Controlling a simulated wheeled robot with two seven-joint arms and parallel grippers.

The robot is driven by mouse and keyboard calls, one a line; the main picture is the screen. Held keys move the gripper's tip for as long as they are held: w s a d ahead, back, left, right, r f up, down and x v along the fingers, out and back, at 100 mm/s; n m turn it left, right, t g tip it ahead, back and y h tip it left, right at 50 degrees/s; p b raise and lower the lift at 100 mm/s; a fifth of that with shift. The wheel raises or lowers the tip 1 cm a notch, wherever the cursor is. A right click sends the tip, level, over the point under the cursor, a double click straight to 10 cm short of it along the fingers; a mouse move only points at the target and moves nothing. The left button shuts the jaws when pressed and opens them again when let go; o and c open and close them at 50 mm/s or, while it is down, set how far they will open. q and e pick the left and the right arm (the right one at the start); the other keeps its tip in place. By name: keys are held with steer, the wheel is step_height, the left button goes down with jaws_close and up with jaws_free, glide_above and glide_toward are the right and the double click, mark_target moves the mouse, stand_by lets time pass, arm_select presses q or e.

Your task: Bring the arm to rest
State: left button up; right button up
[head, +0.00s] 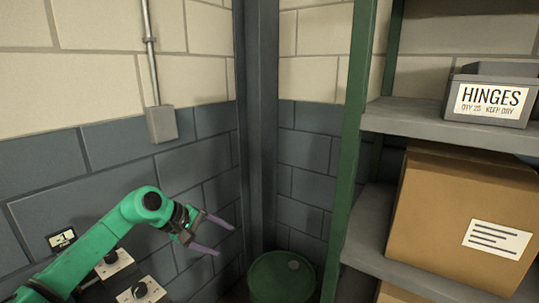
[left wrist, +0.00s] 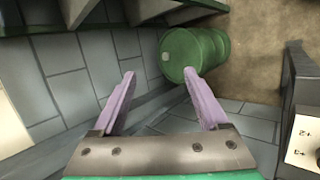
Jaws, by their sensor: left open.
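My left arm is green and reaches in from the lower left in the head view. Its gripper (head: 225,239) has two purple fingers spread apart with nothing between them. The gripper hangs in free air in front of the dark block wall, to the left of the green drum. In the left wrist view the gripper (left wrist: 158,80) also shows open and empty, with the wall, floor and drum beyond its fingers. My right gripper is in neither view.
A green drum (head: 281,279) stands in the corner. A shelf rack with a green post (head: 350,150) stands at the right, holding a grey HINGES bin (head: 491,96) and a cardboard box (head: 450,215). A grey conduit box (head: 162,124) is on the wall. Panels with knobs (head: 140,291) are at lower left.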

arm_select(q)
steer(key=s+d+r+n+t+h, duration=0.2)
steer(key=d+r+n+t+h, duration=0.6)
steer(key=d+n, duration=0.65)
steer(key=a+f+n+t+y, duration=0.25)
steer(key=a+n+y, duration=0.4)
steer(key=n, duration=0.55)
steer(key=a+f+n+t+y, duration=0.1)
steer(key=a+n+t+y, duration=0.35)
steer(key=n, duration=0.75)
steer(key=s+a+f+n+g+y, duration=0.55)
steer(key=a+f+n, duration=0.45)
steer(key=f+n, duration=0.2)
steer(key=s+a+f+n+g+h, duration=0.1)
steer(key=s+a+f+n+g, duration=0.1)
steer(key=s+f+n+g, duration=0.65)
steer(key=s+a+f+n+g+h, duration=0.1)
steer(key=s+f+n+g, duration=0.3)
steer(key=s, duration=1)
step_height(320, 180, down, 21)
steer(key=m, duration=0.2)
steer(key=s+a+f+g, duration=0.1)
steer(key=s+a+f, duration=0.2)
steer(key=s+f, duration=1.4)
steer(key=shift+s+f+y, duration=0.2)
steer(key=shift+s+y, duration=0.15)
steer(key=shift+s, duration=0.3)
